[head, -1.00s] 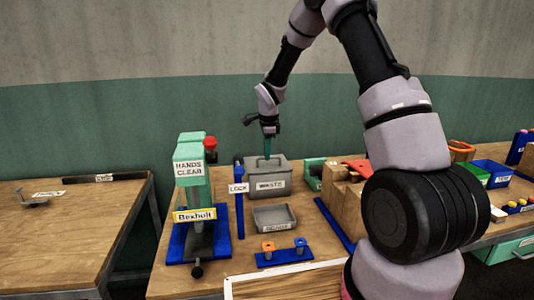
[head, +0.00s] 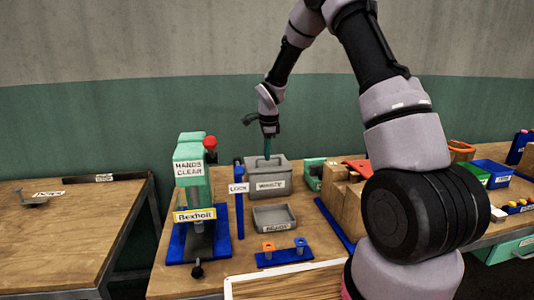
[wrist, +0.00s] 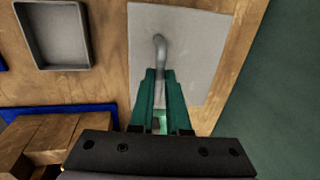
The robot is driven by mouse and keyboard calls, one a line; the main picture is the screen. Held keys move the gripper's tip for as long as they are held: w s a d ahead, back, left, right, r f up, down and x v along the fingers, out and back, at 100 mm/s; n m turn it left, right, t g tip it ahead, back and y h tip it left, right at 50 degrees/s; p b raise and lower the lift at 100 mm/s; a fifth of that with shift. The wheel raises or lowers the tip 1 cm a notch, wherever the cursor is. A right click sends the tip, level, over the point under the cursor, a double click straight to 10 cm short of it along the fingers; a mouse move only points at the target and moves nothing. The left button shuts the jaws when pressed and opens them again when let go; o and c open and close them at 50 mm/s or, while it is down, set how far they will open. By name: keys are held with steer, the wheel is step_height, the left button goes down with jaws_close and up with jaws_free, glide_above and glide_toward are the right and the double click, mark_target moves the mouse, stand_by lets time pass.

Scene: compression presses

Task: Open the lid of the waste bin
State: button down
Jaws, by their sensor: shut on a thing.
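The waste bin (head: 269,184) is a grey box with a "WASTE" label, standing toward the back of the bench in the head view. Its grey lid (wrist: 195,45) looks flat and closed on top, with a raised bar handle (wrist: 160,46). My gripper (head: 267,155) reaches down from above to the lid. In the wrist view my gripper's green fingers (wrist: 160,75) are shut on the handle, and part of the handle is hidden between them.
A grey open tray (head: 274,217) sits in front of the bin. To the left stand a blue post labelled "LOCK" (head: 239,205) and a green press (head: 190,165) with a red knob. Wooden blocks (head: 345,205) and a green bin (head: 314,172) are close on the right.

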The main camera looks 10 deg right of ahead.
steer(key=shift+w+r, duration=0.1)
steer(key=shift+w+r+g, duration=0.65)
steer(key=shift+r+g, duration=0.1)
steer(key=shift+g, duration=0.05)
steer(key=w+r+g, duration=0.1)
steer(key=w+r, duration=0.2)
steer(key=w, duration=1.4)
steer(key=shift+w, duration=0.25)
steer(key=shift+w+r, duration=0.1)
steer(key=shift+w, duration=0.05)
steer(key=c, duration=1.1)
jaws_free()
steer(key=shift+o, duration=1.1)
steer(key=shift+w, duration=0.2)
